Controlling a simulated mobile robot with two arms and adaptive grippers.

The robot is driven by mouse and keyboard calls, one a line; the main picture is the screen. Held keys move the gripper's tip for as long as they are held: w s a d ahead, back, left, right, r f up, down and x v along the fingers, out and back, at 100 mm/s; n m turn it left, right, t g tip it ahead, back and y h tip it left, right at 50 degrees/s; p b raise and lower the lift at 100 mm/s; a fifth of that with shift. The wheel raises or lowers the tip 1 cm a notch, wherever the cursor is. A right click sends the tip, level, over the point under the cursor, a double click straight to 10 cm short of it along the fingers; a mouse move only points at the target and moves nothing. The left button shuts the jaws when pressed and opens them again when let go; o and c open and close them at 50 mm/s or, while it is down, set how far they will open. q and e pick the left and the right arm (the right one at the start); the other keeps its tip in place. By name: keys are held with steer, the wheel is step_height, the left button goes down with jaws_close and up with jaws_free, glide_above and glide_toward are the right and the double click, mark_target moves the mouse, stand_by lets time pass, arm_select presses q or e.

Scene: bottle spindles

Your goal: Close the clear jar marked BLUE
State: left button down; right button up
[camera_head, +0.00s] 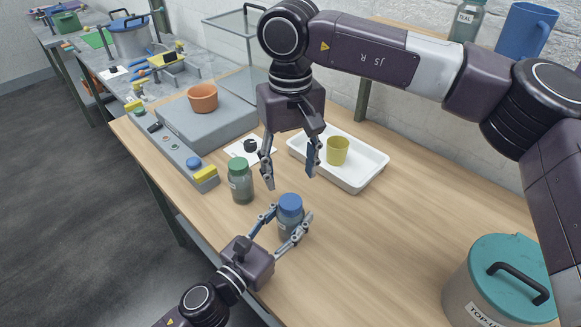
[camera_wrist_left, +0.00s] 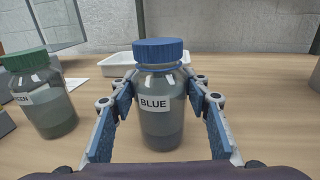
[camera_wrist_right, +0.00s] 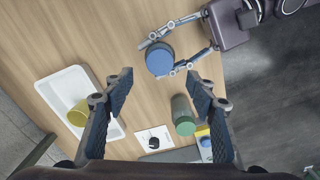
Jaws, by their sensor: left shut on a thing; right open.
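The clear jar marked BLUE (camera_wrist_left: 160,112) stands upright on the table, with grey contents. Its blue lid (camera_wrist_left: 160,51) sits level on its mouth; I cannot tell how tight it is. The lid also shows in the head view (camera_head: 290,204) and the right wrist view (camera_wrist_right: 160,61). My left gripper (camera_head: 290,224) is shut on the jar's body, one finger on each side, below the lid. My right gripper (camera_head: 290,178) is open and empty, pointing down above and behind the jar, apart from the lid.
A jar with a green lid (camera_head: 240,183) stands left of the blue-lidded jar. A white tray (camera_head: 365,179) with a yellow cup (camera_head: 338,151) lies behind. A teal-lidded container (camera_head: 477,296) stands front right. The table between is clear.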

mark_target(291, 201)
step_height(291, 201, down, 8)
steer(key=shift+r, duration=0.1)
stand_by(0.4)
